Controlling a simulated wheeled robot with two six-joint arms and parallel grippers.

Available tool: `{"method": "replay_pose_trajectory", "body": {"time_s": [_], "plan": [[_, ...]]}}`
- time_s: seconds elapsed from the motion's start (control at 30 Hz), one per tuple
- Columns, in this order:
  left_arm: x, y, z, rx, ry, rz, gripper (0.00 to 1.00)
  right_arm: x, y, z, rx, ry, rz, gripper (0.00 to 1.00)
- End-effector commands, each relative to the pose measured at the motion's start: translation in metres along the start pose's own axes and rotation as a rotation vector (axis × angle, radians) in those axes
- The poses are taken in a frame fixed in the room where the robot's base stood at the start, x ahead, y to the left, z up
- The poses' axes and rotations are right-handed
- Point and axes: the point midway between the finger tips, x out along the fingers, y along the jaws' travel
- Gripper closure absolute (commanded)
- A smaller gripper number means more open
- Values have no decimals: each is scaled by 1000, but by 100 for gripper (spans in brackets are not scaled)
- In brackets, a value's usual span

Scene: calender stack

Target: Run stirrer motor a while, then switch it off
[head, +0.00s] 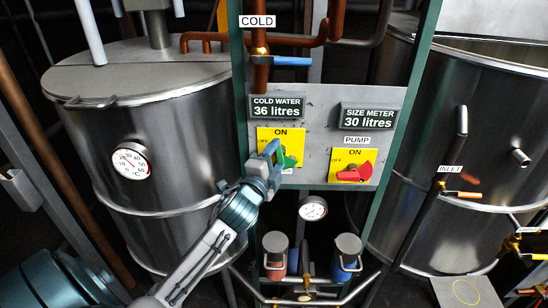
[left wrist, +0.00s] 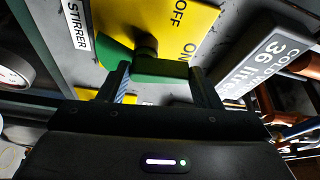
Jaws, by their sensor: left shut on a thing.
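The green stirrer switch (head: 289,161) sits on a yellow plate (head: 292,133) marked ON, on the grey control panel, partly covered by my left gripper (head: 272,152). The left wrist view shows the switch's green handle (left wrist: 162,70) between my two fingers (left wrist: 158,88), with the gripper shut on it. The yellow plate (left wrist: 205,18) there carries OFF and ON, beside a STIRRER label (left wrist: 77,25). In this view the handle's end lies near the ON mark, but I cannot tell the exact setting. My right gripper is not in view.
To the right is the red pump switch (head: 355,173) on its yellow plate. Steel vessels stand left (head: 150,110) and right (head: 440,130).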

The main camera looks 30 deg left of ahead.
Motion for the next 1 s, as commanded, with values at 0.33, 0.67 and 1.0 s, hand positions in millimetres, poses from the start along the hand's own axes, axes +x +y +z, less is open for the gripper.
{"method": "replay_pose_trajectory", "body": {"time_s": [0.33, 0.67, 1.0], "plan": [[1, -1, -2, 138, -1, 58, 65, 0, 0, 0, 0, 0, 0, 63], [1, 0, -3, 167, -2, 70, 65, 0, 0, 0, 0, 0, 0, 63], [1, 0, -3, 167, -2, 70, 24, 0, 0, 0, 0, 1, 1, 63]]}}
